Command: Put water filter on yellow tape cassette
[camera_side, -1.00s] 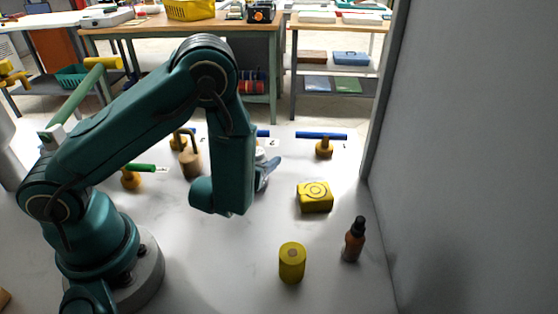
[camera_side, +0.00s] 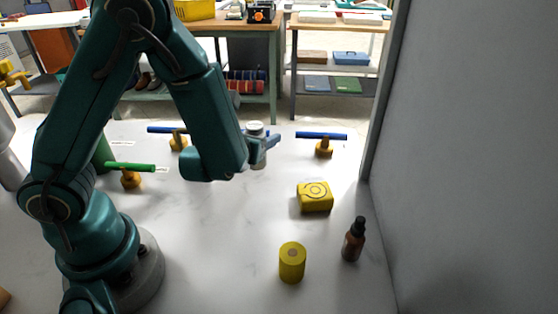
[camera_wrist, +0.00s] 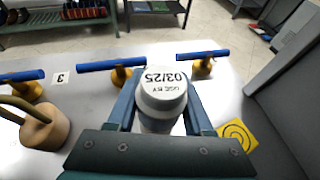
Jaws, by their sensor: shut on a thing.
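The water filter, a white capped cylinder (camera_wrist: 163,88) printed "USE BY 03/25", stands upright between my fingers in the wrist view. It also shows in the side view (camera_side: 256,129), partly hidden by my fingers. My gripper (camera_side: 264,145) is shut on it, with one blue-grey finger on each side. The yellow tape cassette (camera_side: 315,196) is a yellow block with a ring-shaped spiral on top. It lies on the white counter, to the right of and nearer the side camera than my gripper. Its spiral top (camera_wrist: 237,134) shows at the right of the wrist view. The filter and cassette are apart.
A yellow cylinder (camera_side: 292,263) and a brown dark-capped bottle (camera_side: 354,240) stand in front of the cassette. Blue-handled valves (camera_side: 323,147) stand behind it, and a green-handled one (camera_side: 131,178) is at left. A grey wall (camera_side: 470,160) bounds the right side.

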